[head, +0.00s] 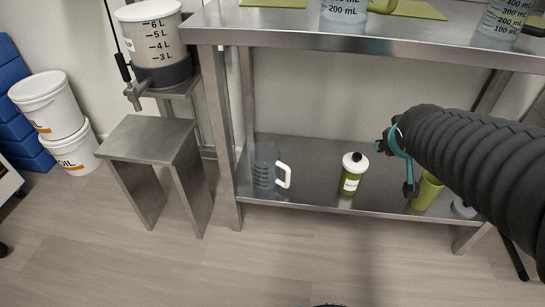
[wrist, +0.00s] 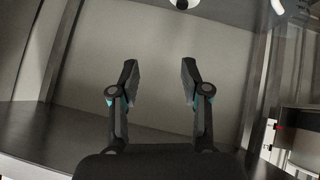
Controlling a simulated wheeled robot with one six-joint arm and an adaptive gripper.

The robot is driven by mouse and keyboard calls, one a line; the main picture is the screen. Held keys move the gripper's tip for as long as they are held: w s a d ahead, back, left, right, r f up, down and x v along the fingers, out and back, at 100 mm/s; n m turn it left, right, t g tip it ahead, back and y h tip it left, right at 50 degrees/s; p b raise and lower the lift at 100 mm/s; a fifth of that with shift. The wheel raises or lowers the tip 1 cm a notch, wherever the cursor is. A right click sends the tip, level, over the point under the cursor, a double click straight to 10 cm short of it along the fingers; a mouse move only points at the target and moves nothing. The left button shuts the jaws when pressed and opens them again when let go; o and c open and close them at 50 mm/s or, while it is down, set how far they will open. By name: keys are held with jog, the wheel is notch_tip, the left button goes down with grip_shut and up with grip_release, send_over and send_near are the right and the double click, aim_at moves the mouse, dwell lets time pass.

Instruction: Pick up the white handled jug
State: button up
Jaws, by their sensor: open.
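The jug (head: 264,165) with a white handle (head: 283,175) stands upright on the lower steel shelf, near its left end, in the head view. Its body is see-through grey, and the handle faces right. My gripper (head: 392,166) is to the right of the jug, well apart from it, with the green-labelled bottle between them in the picture. In the wrist view my gripper (wrist: 158,80) is open, with nothing between its fingers. I cannot make out the jug in the wrist view.
The steel tabletop (head: 290,28) is above. A steel stool (head: 150,138) and a depositor tank (head: 157,42) are to the left. Floor in front is clear.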

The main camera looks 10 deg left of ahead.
jog(key=w+f+n+t+y+b, duration=0.1)
jog(key=w+f+n+t, duration=0.1)
jog(key=w+f, duration=0.6)
jog(key=n+g+y+b, duration=0.4)
jog(key=n+y, duration=0.3)
jog(key=y, duration=0.6)
send_near(284, 184)
jog(key=d, duration=0.1)
jog(key=d+r, duration=0.1)
jog(key=d, duration=0.1)
jog(key=shift+d+r, duration=0.2)
jog(key=shift+d, duration=0.15)
jog(key=shift+a+f+g, duration=0.2)
jog(key=shift+a+g, duration=0.1)
jog(key=b+x, duration=0.1)
jog(key=x, duration=0.7)
jog(key=shift+r, duration=0.1)
jog(key=shift+s+b+x, duration=0.15)
jog(key=shift+b+x, duration=0.05)
jog(key=shift+x, duration=1.15)
jog(key=shift+s+b+x, duration=0.2)
jog(key=shift+x, duration=1.15)
jog(key=shift+a+r, duration=0.1)
grip_shut()
